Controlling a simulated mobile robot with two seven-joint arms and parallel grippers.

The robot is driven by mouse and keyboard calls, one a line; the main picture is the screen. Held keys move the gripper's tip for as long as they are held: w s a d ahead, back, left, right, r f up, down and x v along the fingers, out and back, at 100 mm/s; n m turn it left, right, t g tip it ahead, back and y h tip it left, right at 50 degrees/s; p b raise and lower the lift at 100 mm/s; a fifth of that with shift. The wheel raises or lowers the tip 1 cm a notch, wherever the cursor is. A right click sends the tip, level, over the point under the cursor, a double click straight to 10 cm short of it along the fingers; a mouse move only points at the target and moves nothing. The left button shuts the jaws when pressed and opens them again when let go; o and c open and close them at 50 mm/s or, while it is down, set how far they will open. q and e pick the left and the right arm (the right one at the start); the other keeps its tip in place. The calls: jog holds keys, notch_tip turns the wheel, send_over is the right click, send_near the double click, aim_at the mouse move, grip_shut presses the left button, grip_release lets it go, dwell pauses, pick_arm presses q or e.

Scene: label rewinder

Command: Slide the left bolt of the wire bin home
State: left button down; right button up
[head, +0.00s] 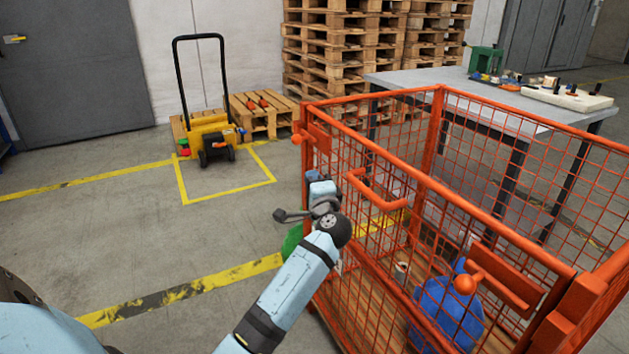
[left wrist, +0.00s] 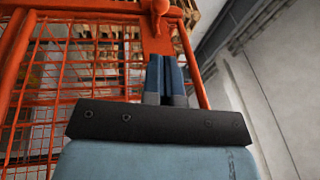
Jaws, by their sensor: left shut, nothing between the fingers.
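The orange wire bin (head: 440,200) stands at the right in the head view, with its gate frame facing me. Its left bolt (head: 297,138) shows as a rounded orange knob by a plate at the top of the left corner post. My left gripper (head: 320,180) is just below that bolt, beside the post. In the left wrist view the gripper's blue fingers (left wrist: 164,62) are together and empty, pointing up toward the orange bolt plate (left wrist: 157,38). A rounded knob (left wrist: 160,7) shows above them. Contact with the bolt cannot be told. My right gripper is out of view.
Blue objects (head: 445,310) lie inside the bin. A grey table (head: 430,80) stands behind it. Pallets (head: 340,50) and a yellow cart (head: 212,140) are farther back. The floor at the left is clear.

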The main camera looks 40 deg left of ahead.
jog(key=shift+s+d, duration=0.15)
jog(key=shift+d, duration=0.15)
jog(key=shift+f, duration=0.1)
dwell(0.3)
